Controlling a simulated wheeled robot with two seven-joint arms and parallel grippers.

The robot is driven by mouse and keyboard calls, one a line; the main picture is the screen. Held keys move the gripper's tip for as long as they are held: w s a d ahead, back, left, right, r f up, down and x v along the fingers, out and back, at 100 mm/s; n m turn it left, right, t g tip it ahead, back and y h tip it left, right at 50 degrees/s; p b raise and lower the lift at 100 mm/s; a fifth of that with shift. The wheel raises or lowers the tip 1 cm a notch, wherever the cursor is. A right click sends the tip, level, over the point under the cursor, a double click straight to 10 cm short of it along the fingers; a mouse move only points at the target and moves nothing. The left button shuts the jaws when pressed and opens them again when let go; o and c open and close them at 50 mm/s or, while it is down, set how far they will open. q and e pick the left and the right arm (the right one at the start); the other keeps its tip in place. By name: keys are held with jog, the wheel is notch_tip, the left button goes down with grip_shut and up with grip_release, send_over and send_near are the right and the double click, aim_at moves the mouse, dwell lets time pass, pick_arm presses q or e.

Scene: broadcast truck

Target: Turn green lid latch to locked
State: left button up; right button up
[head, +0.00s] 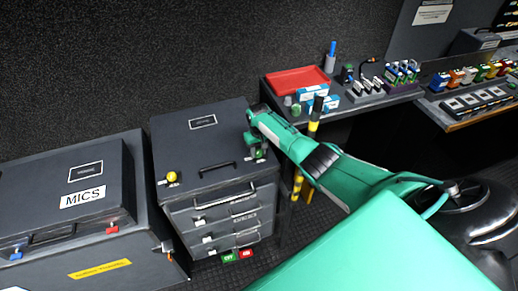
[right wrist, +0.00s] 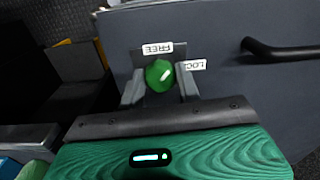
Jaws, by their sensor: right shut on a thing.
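The green latch (right wrist: 159,76) shows in the right wrist view as a rounded green knob on the grey lid of the drawer case. A FREE label (right wrist: 158,48) and a partly cut-off LOCK label (right wrist: 195,65) sit around it. My right gripper (right wrist: 160,92) has one finger on each side of the knob and is shut on it. In the head view my right gripper (head: 258,150) comes down on the right front corner of the lid (head: 185,140) and mostly hides the latch. I cannot tell which label the latch points to. My left gripper is not in view.
A yellow knob (head: 172,176) stands at the lid's left front corner, with a black handle (head: 217,168) between. The MICS case (head: 75,185) stands at left. A side table with a red tray (head: 297,80) and yellow-black posts (head: 297,186) are close to my right arm.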

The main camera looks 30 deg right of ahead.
aim_at(258, 152)
jog(key=m, duration=0.2)
jog(key=m+p, duration=0.1)
jog(key=m, duration=0.1)
jog(key=shift+w+a+r+m, duration=0.1)
jog(key=shift+r+m, duration=0.05)
jog(key=shift+m, duration=0.15)
jog(key=shift+m+p, duration=0.55)
jog(key=shift+m, duration=1.95)
jog(key=o, duration=1)
jog(key=shift+r, duration=0.35)
notch_tip(258, 152, up, 13)
jog(key=shift+b, duration=0.35)
